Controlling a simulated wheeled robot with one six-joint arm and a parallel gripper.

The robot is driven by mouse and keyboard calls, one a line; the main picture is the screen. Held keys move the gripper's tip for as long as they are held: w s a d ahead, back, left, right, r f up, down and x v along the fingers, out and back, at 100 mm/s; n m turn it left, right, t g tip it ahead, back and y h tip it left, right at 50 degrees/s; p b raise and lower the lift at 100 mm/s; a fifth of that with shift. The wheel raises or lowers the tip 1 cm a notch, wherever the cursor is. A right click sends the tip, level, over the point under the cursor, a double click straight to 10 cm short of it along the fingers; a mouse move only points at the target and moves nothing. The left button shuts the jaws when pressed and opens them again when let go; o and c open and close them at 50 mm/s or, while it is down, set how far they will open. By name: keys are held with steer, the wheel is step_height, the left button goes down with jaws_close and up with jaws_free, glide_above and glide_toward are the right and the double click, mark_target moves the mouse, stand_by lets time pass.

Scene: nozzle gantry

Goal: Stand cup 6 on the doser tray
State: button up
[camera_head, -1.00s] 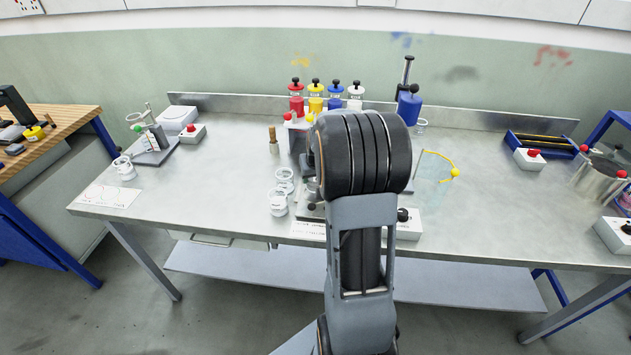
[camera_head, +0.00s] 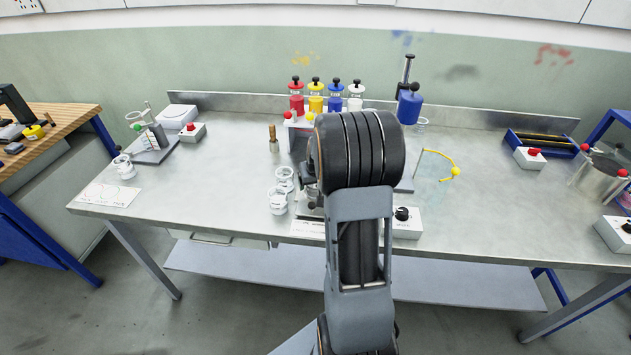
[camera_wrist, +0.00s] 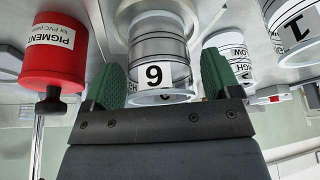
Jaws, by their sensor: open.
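Cup 6 (camera_wrist: 155,50), a clear cup with dark rings and a white label, is between the two green fingers of my gripper (camera_wrist: 161,64) in the wrist view. The fingers are open, one on each side of the cup. A narrow gap shows on the right; on the left I cannot tell whether the finger touches. In the head view my arm hides the gripper and most of what is around it. The doser tray cannot be made out clearly; the area below the coloured bottles is largely behind my arm.
A red pigment bottle (camera_wrist: 53,60) is left of the gripper in the wrist view. A cup marked 1 (camera_wrist: 292,30) and another cup (camera_wrist: 232,62) are to the right. In the head view two cups (camera_head: 277,201) stand left of my arm. The bench's left middle (camera_head: 215,175) is clear.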

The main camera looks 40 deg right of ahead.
steer(key=shift+s+r, duration=0.1)
steer(key=shift+r, duration=0.45)
steer(key=v, duration=1.1)
steer(key=s+a+n, duration=0.2)
steer(key=s+a, duration=0.5)
steer(key=a, duration=0.4)
steer(key=s+a+n+y, duration=0.1)
steer(key=s+a+n, duration=0.1)
steer(key=s+a, duration=0.4)
steer(key=a, duration=0.5)
steer(key=shift+s+g+y, duration=0.3)
steer(key=shift+s, duration=0.1)
steer(key=shift+f, duration=0.1)
steer(key=shift+c, duration=0.2)
